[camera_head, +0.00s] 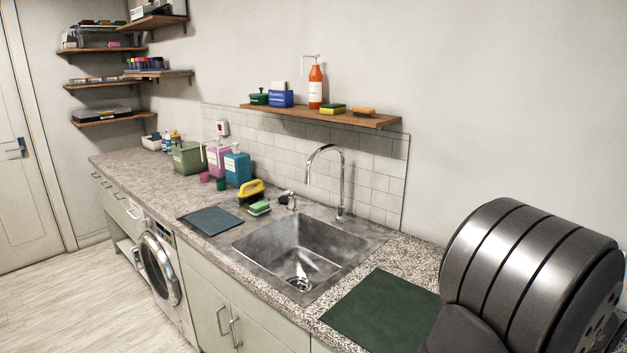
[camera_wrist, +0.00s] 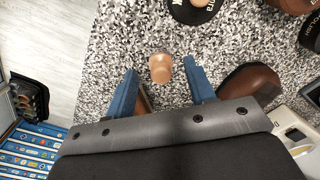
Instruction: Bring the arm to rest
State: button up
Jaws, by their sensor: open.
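My gripper (camera_wrist: 158,72) shows in the wrist view with its two blue fingers spread apart, pointing toward a speckled worktop. A small tan, cup-like piece (camera_wrist: 160,67) appears between the fingertips, with gaps on both sides. I cannot tell its height relative to the fingers. The gripper does not show in the head view.
In the wrist view, a black round item (camera_wrist: 194,10) lies beyond the fingers, a brown rounded item (camera_wrist: 250,80) sits right of them, and a blue-patterned drawer or case (camera_wrist: 28,146) is at lower left. The head view shows a sink (camera_head: 300,248) and green mat (camera_head: 378,312).

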notch_tip(320, 180, down, 3)
jog(key=shift+r, duration=0.15)
notch_tip(320, 180, up, 12)
jog(key=r, duration=0.1)
notch_tip(320, 180, down, 13)
jog(key=shift+f, duration=0.1)
notch_tip(320, 180, up, 5)
jog(key=shift+s+f, duration=0.1)
jog(key=shift+f, duration=0.1)
jog(key=s+a+r, duration=0.1)
jog(key=s+r, duration=0.6)
jog(key=s, duration=0.5)
jog(key=w+a+f+n, duration=0.2)
jog(key=w+n, duration=0.1)
jog(key=w, duration=0.9)
jog(key=w+a+f+n, duration=0.1)
jog(key=w+a+n, duration=0.1)
jog(key=w+a, duration=0.5)
jog(key=w+a+f+n, duration=0.1)
jog(key=w+a+n, duration=0.2)
jog(key=w+a, duration=0.4)
jog(key=w+a+f+n, duration=0.2)
jog(key=w+a, duration=0.5)
jog(key=w, duration=0.7)
jog(key=shift+w+a+n, duration=0.25)
jog(key=shift+a+n, duration=0.05)
jog(key=shift+n, duration=0.2)
